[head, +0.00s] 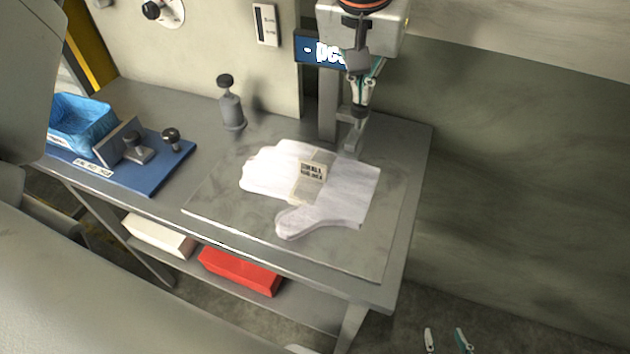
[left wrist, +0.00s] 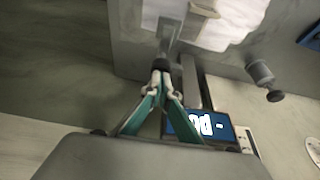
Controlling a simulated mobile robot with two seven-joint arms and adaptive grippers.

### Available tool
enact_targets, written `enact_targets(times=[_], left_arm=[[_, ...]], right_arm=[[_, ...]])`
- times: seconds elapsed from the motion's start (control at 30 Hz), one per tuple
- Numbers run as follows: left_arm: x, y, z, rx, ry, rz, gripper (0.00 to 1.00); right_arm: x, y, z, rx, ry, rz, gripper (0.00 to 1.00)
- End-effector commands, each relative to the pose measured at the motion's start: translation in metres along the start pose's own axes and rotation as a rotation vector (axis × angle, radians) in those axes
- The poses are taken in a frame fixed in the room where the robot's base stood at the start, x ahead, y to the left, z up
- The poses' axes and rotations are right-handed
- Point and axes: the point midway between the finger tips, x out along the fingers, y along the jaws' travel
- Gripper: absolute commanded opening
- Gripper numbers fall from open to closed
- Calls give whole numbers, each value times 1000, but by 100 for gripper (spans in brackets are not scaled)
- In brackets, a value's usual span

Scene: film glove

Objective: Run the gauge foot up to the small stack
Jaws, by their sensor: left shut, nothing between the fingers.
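The small stack is a flat pile of white gloves (head: 345,205) with a pale label band around its middle, lying on the grey mat. It also shows in the left wrist view (left wrist: 225,20). My right gripper (head: 447,338) is open, low at the bottom edge.
The grey mat (head: 225,210) lies on the bench. A blue display (head: 308,48) stands by the post. A grey knobbed cylinder (head: 231,108) stands behind the mat. A blue board (head: 165,172) with a blue bin (head: 82,122) is at left. Red and white boxes sit below.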

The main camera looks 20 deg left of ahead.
Motion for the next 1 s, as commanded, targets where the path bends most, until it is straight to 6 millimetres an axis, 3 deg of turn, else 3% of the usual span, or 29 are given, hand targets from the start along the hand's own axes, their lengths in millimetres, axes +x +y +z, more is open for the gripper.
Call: enact_targets(times=[1.0], left_arm=[[27, 0, 10, 0, -3, -1, 0]], right_arm=[[6, 0, 10, -6, -6, 2, 40]])
